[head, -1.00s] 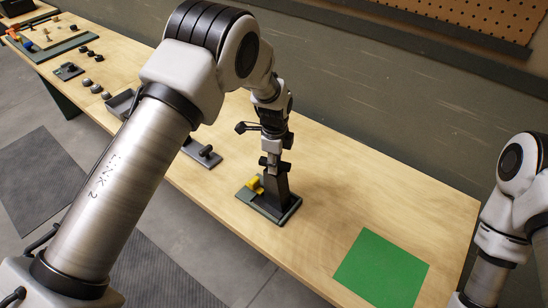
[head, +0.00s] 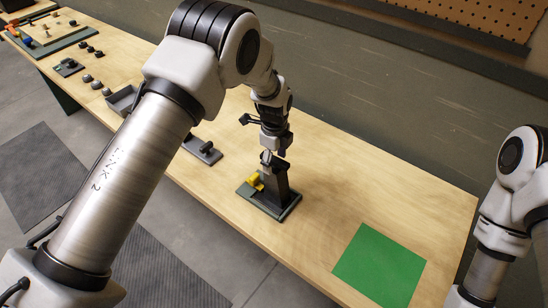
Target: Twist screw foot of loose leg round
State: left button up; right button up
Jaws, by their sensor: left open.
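The loose leg (head: 274,183) is a dark upright block standing in a dark green-grey holder (head: 284,212) with a yellow clamp piece (head: 255,180) at its left. Its screw foot (head: 267,158) seems to be the small part at the top, partly hidden by my gripper. My left gripper (head: 275,153) points down right above the leg's top, open. Whether its fingers touch the foot cannot be told. My right arm shows at the right edge, but its gripper is out of view.
A green mat (head: 380,266) lies on the wooden table (head: 345,190) at the front right. A dark fixture (head: 203,151) and a grey tray (head: 121,101) stand left of the holder, partly behind my left arm. Several small dark parts lie farther left.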

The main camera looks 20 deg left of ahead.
pick_arm(q)
notch_tip(320, 180, up, 7)
jog(key=shift+f, duration=0.15)
dwell(0.6)
